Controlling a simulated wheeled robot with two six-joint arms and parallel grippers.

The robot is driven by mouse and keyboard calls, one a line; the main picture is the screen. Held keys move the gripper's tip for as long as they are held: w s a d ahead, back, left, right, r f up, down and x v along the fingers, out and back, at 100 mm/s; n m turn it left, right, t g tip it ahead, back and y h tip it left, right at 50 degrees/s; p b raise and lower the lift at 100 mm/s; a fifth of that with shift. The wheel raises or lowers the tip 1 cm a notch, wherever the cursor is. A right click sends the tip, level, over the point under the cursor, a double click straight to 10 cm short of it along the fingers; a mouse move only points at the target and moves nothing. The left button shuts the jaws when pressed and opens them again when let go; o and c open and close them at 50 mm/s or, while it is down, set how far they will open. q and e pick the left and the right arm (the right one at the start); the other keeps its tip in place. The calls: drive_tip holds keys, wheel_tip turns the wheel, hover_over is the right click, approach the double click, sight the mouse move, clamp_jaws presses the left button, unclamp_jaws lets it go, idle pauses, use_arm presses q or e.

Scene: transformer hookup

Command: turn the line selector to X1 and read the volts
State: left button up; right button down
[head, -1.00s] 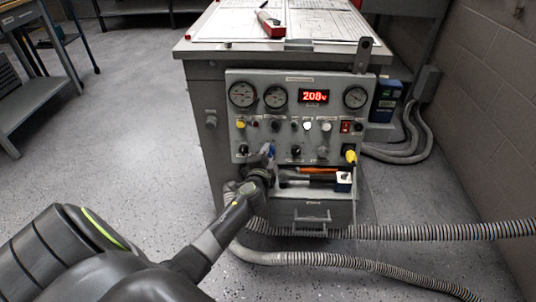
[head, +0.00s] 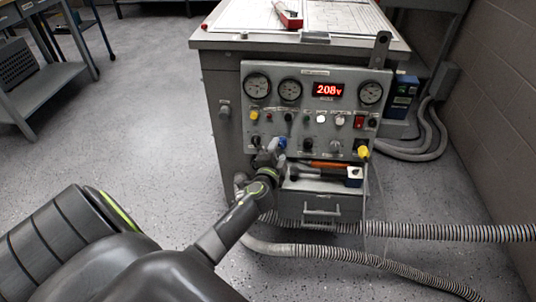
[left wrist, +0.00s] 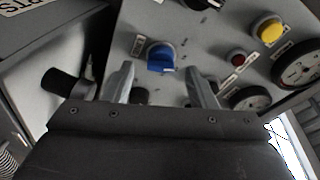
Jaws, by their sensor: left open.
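The grey control panel (head: 300,104) stands upright on the front of a cabinet. Its red digital display (head: 328,90) appears to read 208 V. A blue knob (head: 282,142) is low on the panel's left side; it also shows in the left wrist view (left wrist: 161,57). I cannot read its label or surely tell that it is the line selector. My left gripper (head: 269,155) is just in front of and below the blue knob. In the left wrist view its fingers (left wrist: 160,82) are open and empty, with the knob beyond and between the tips. My right gripper is not in view.
A yellow knob or plug (head: 363,152) is at the panel's lower right. A shelf below holds an orange-handled tool (head: 328,164). A drawer (head: 321,208) is underneath. Ribbed hoses (head: 330,252) cross the floor at right.

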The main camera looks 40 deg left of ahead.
use_arm(q)
drive_tip(key=v, duration=1.4)
drive_tip(key=shift+s+p, duration=0.25)
drive_tip(key=shift+p, duration=0.2)
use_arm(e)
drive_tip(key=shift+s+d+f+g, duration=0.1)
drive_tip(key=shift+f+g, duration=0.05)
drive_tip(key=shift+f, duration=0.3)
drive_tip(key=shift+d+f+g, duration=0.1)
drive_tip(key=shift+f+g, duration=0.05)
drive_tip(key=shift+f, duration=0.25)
use_arm(q)
drive_tip(key=shift+d+f, duration=0.1)
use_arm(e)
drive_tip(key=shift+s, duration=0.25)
